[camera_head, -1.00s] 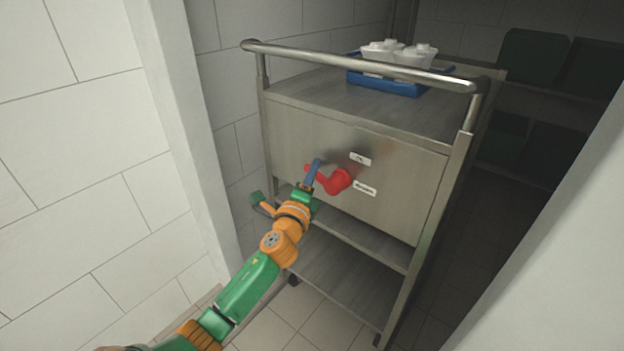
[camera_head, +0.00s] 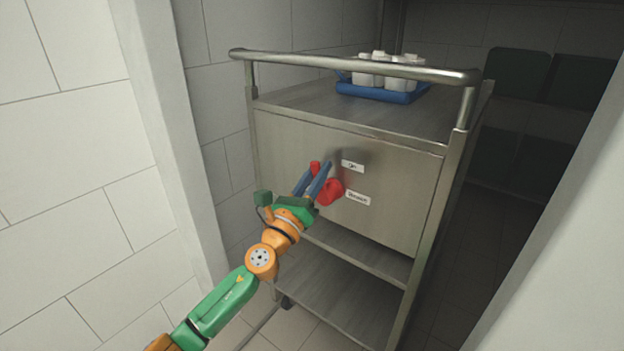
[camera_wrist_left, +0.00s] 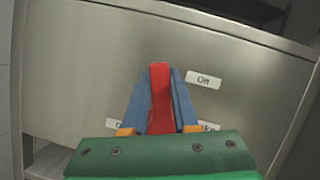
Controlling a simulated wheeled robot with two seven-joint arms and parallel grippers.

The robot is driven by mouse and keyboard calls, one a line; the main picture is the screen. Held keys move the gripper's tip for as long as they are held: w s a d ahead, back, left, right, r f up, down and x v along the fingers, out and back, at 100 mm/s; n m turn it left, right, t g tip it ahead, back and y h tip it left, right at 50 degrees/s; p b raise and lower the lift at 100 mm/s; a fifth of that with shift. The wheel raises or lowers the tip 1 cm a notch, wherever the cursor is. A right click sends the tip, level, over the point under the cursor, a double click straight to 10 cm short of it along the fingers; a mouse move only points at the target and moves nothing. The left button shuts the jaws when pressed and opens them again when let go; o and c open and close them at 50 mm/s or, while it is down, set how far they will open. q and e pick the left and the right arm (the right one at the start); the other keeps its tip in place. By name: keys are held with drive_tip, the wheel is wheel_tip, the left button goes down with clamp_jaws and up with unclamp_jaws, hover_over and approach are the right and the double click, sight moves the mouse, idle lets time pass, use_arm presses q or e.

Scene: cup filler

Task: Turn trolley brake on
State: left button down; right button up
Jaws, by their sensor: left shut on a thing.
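The metal trolley (camera_head: 400,215) stands in front of me with a red brake handle (camera_head: 331,192) on its front panel. My left gripper (camera_head: 318,172) has its blue fingers on either side of the red lever and is shut on it. In the left wrist view the red lever (camera_wrist_left: 159,95) points up between the two blue fingers (camera_wrist_left: 158,100). A label reading "On" (camera_wrist_left: 204,79) is to the upper right of the lever. A second label (camera_head: 357,198) sits right of the handle in the head view. The fingers partly hide the lower labels in the wrist view. My right gripper is not in view.
A blue tray (camera_head: 372,95) with several white cups (camera_head: 371,76) sits on the trolley's top behind the handrail (camera_head: 340,63). A tiled wall is at the left and a pale panel (camera_head: 570,240) at the right. Dark green crates (camera_head: 518,78) stand behind.

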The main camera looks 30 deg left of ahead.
use_arm(q)
drive_tip(key=m+h, duration=0.1)
drive_tip(key=m, duration=0.1)
drive_tip(key=d+m+h+b, duration=0.1)
drive_tip(key=shift+d+m, duration=0.15)
drive_tip(key=shift+m, duration=0.25)
drive_tip(key=shift+s+d+m+h, duration=0.1)
drive_tip(key=shift+d+m+h, duration=0.1)
drive_tip(key=shift+m+h, duration=0.3)
drive_tip(key=shift+d+r+m, duration=0.1)
drive_tip(key=shift+m, duration=0.3)
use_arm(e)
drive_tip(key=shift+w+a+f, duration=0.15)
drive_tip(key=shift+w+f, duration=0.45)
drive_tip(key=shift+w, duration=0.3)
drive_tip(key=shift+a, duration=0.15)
use_arm(q)
drive_tip(key=c, duration=0.7)
unclamp_jaws()
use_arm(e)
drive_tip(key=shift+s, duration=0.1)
